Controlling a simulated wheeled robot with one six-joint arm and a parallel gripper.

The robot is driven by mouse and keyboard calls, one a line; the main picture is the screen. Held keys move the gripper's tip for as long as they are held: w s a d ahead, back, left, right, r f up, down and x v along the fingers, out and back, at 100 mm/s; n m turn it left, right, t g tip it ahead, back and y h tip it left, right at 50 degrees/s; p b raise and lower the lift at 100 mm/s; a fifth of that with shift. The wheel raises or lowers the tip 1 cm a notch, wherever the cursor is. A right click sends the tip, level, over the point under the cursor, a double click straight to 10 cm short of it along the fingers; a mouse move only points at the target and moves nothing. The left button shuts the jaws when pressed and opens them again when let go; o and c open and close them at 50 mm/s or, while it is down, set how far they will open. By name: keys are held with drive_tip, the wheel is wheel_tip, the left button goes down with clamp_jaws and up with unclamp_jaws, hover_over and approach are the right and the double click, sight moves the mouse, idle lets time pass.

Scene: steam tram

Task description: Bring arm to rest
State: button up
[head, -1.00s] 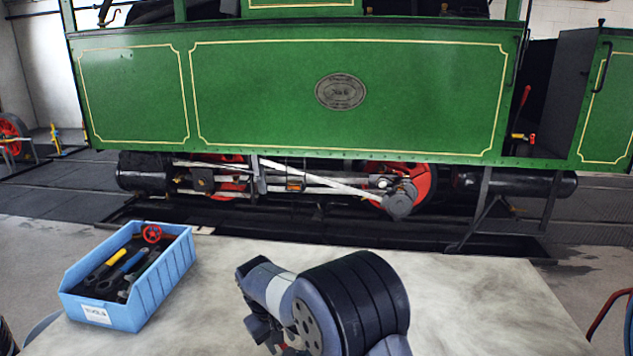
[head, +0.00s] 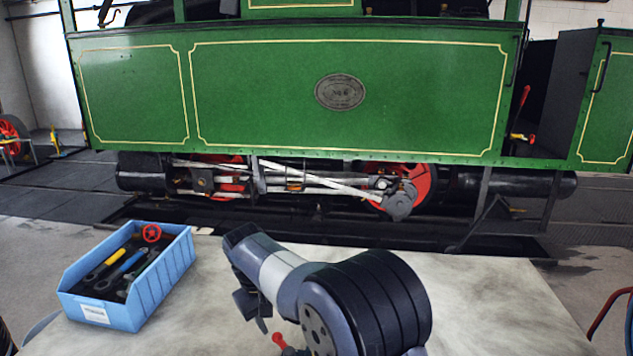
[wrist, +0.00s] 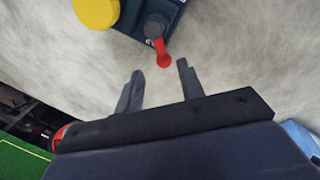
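My gripper (wrist: 160,69) shows in the wrist view with its two dark fingers apart and nothing between them. Just past the fingertips is a red lever (wrist: 163,52) on a dark blue device (wrist: 150,14) with a yellow knob (wrist: 96,12). I cannot tell whether a fingertip touches the lever. In the head view, my arm stands over the front middle of the table and hides most of this device; a small red part (head: 279,340) shows beside it. Part of my gripper (head: 256,312) shows there, pointing down.
A blue bin (head: 152,296) with tools and a red handwheel (head: 151,233) stands at the table's left. The pale table top (head: 500,300) is clear on the right. A green steam tram (head: 260,110) stands behind the table.

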sight(279, 345)
drive_tip(key=f, duration=0.4)
drive_tip(key=d+f+p, duration=0.1)
drive_tip(key=f, duration=0.1)
drive_tip(key=shift+w+f, duration=0.35)
drive_tip(key=shift+f, duration=0.35)
drive_tip(key=shift+s+a+n, duration=0.1)
drive_tip(key=shift+s+n, duration=0.05)
drive_tip(key=shift+n, duration=0.55)
drive_tip(key=shift+s+a+n, duration=0.1)
drive_tip(key=shift+s+n, duration=0.05)
drive_tip(key=shift+n, duration=0.55)
drive_tip(key=shift+r+t, duration=0.1)
drive_tip(key=shift+t, duration=0.2)
